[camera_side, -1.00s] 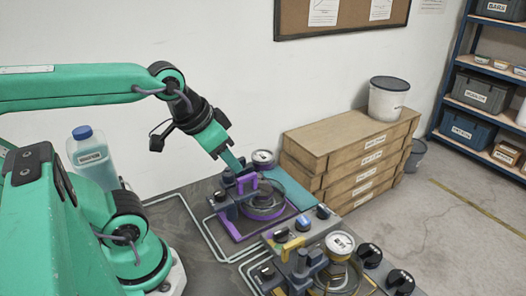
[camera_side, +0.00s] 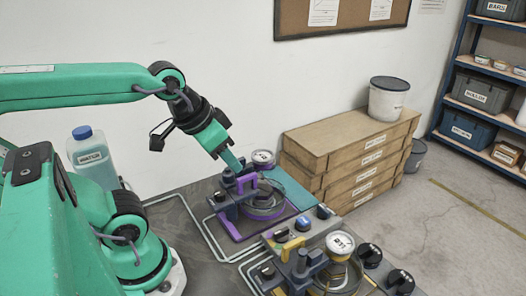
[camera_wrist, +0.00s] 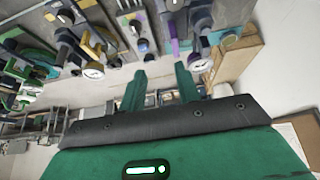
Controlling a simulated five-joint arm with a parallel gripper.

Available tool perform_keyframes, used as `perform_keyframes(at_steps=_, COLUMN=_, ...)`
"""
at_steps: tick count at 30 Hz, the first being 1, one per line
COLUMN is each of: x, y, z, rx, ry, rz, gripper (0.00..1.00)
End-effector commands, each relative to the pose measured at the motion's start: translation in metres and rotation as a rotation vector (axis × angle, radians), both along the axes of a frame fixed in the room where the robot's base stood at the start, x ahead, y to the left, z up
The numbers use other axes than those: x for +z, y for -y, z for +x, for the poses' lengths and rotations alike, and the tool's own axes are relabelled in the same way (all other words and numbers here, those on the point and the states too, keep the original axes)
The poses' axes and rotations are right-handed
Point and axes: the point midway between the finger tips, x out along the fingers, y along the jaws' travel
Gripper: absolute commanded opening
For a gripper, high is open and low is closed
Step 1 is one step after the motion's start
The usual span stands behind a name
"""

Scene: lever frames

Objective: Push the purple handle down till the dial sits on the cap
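The purple handle (camera_side: 247,184) stands on the dark lever frame at the back of the bench. It also shows in the wrist view (camera_wrist: 174,46). A round white-faced dial (camera_side: 263,156) stands raised behind the handle, above a purple ring (camera_side: 264,211); the dial also shows in the wrist view (camera_wrist: 202,65). I cannot make out the cap clearly. My gripper (camera_side: 238,166) is just above and left of the handle in the side view, pointing down. In the wrist view its two fingers (camera_wrist: 160,80) are apart with nothing between them. Contact with the handle cannot be told.
A second lever frame with a yellow handle (camera_side: 293,247) and its own dial (camera_side: 340,243) stands in front, with black knobs (camera_side: 370,255) beside it. Wooden crates (camera_side: 345,150) stand behind to the right. A blue-capped bottle (camera_side: 91,155) stands at left.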

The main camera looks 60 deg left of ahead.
Motion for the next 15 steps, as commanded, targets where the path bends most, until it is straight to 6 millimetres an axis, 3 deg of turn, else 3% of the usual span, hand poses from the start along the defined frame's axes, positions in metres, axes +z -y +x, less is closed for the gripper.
perform_keyframes(at_steps=15, x=0.006, y=-0.01, z=0.022, rx=0.005, ry=-0.19, rz=0.011, gripper=0.33)
